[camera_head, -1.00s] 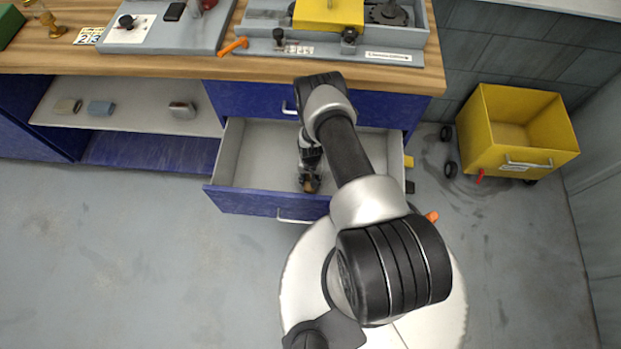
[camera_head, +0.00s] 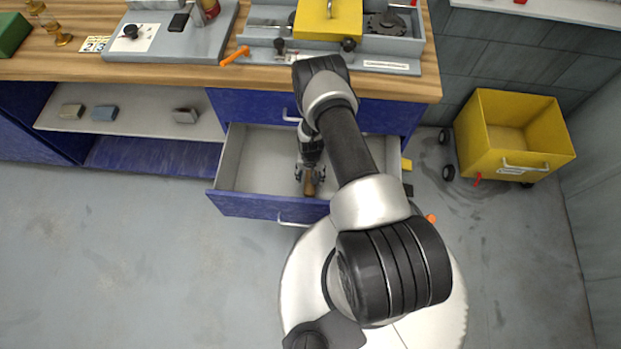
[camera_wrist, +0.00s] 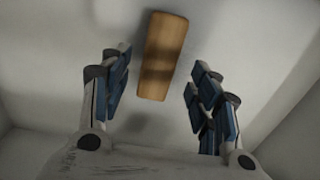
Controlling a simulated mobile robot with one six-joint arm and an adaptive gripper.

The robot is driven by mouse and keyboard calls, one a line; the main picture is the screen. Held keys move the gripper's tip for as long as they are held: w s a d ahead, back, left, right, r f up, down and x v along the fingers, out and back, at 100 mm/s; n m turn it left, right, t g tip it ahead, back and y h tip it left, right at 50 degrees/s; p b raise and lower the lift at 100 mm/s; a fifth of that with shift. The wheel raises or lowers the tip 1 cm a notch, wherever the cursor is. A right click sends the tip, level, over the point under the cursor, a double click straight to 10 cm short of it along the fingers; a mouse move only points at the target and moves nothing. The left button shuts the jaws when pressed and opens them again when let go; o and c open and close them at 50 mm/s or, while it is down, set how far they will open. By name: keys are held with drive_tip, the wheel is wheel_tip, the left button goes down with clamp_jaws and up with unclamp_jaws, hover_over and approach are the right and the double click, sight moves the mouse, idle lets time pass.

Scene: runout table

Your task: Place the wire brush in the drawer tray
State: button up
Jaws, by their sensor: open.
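The wire brush (camera_wrist: 163,55) shows in the wrist view as a tan wooden block on the pale drawer floor. It lies beyond and between my fingertips, with clear space on both sides of it. In the head view the brush (camera_head: 309,187) shows just below my gripper (camera_head: 310,172), inside the drawer. My gripper (camera_wrist: 160,95) is open, its blue-padded fingers spread apart. The drawer tray (camera_head: 255,160) is pulled out, with a pale interior and a blue front. My arm hides part of its right side. The brush's bristles cannot be made out.
The wooden bench top (camera_head: 150,72) above carries a grey fixture with a yellow block (camera_head: 328,22) and an orange-handled item (camera_head: 236,55). An open shelf (camera_head: 140,122) at left holds several small blocks. A yellow bin (camera_head: 515,140) stands at right. The left of the drawer is clear.

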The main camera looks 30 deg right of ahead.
wheel_tip(320, 180, up, 6)
drive_tip(key=shift+f+p, duration=0.1)
drive_tip(key=shift+p, duration=0.6)
